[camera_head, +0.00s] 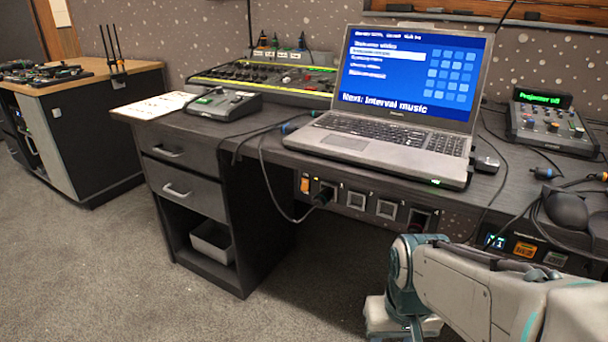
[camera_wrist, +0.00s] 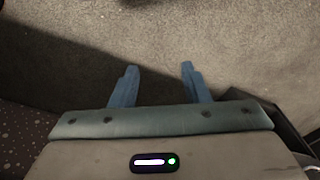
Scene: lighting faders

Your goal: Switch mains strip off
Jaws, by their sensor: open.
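The mains strip (camera_head: 357,200) runs below the desk top, against the back, with several square sockets. A black plug sits in it near its left part, with a cable running up to the desk. An orange switch (camera_head: 305,184) shows at its left end. My gripper shows in the wrist view (camera_wrist: 157,85) with two blue fingers apart and nothing between them, above grey carpet. In the head view my arm is at the lower right, and the fingertips cannot be made out there. The strip cannot be made out in the wrist view.
The dark desk (camera_head: 222,135) carries a laptop (camera_head: 395,105), a mixer (camera_head: 265,80) and a small control box (camera_head: 222,104). Drawers (camera_head: 180,170) stand left of the open knee space. A cable loop hangs in front of the strip. Carpet (camera_head: 90,260) is clear at the left.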

